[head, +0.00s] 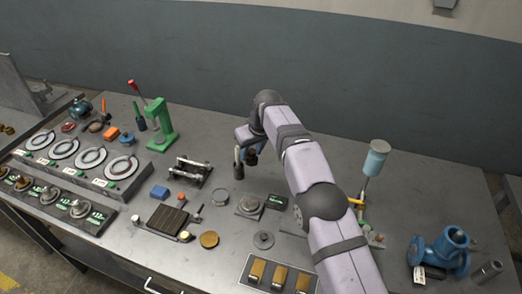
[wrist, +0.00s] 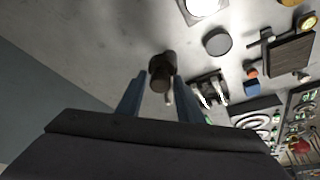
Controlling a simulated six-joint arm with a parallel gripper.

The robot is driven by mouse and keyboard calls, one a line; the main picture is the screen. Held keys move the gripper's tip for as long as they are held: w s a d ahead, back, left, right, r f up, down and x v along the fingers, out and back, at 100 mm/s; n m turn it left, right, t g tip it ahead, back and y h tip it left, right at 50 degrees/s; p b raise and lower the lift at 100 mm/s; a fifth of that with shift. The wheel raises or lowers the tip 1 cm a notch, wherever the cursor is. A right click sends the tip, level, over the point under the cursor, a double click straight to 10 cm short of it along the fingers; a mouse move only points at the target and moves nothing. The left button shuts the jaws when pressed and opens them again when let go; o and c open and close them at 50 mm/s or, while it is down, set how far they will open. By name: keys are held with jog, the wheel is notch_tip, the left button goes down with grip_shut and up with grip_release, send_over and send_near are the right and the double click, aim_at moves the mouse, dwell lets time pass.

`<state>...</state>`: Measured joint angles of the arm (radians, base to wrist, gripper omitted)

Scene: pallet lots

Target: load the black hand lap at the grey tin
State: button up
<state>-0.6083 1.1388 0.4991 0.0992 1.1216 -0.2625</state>
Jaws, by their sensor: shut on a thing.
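My gripper (wrist: 158,95) is shut on a dark, cylindrical thing, which I take to be the black hand lap (wrist: 162,70). The lap is held between the two blue fingers, above the bench. In the head view the lap (head: 238,165) hangs near the end of my arm, behind and right of the metal stand. A round grey tin (head: 221,196) stands on the bench, in front of and left of the gripper. The tin also shows in the wrist view (wrist: 217,41), up and right of the lap, clearly apart from it.
A square plate with a round piece (head: 250,206) lies right of the tin. A metal stand (head: 190,171), a blue block (head: 159,193), a dark slatted block (head: 167,219) and a brass disc (head: 209,239) are left and in front. A green press (head: 160,125) stands farther back.

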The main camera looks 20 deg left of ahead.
jog(key=s+a+r+n+p, duration=0.1)
jog(key=s+a+n+p, duration=0.1)
jog(key=s+a+p, duration=0.75)
jog(key=shift+s+d+f+m+b, duration=0.1)
jog(key=shift+d+f+m+b, duration=0.25)
jog(key=shift+f+m+b, duration=0.45)
jog(key=shift+d+f+m+b, duration=0.3)
jog(key=shift+f+m+b, duration=0.2)
jog(key=shift+f+b, duration=0.55)
jog(key=shift+f+b, duration=1.75)
jog(key=shift+f, duration=1.1)
jog(key=shift+f+b, duration=0.5)
jog(key=shift+f, duration=0.05)
jog(key=shift+r, duration=0.1)
notch_tip(320, 180, up, 7)
jog(key=p, duration=0.4)
